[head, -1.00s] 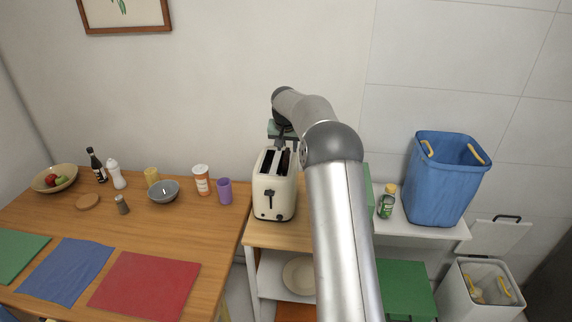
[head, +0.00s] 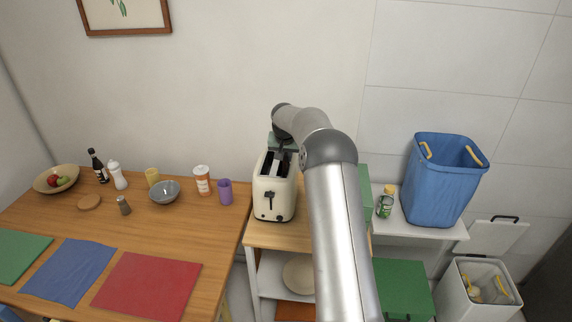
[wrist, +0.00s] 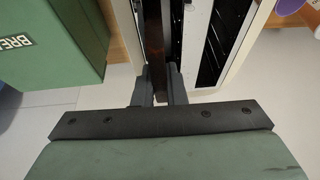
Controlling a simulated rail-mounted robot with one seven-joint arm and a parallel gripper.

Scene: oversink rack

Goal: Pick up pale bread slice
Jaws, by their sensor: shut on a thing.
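The cream toaster (head: 273,198) stands on the wooden top of a small shelf unit, with its dark slots facing up. My gripper (head: 284,150) is at the toaster's top, over its right-hand slot. In the wrist view, my gripper (wrist: 158,92) is shut on the edge of a thin slice (wrist: 154,50), which sits in one toaster slot. Its visible edge looks dark brown rather than pale, and its faces are hidden between the fingers and slot walls.
A green box (wrist: 55,35) with lettering stands close beside the toaster. A green bottle (head: 385,205) and a blue bin (head: 440,185) are to the right. A purple cup (head: 225,191) stands left of the toaster on the wooden table.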

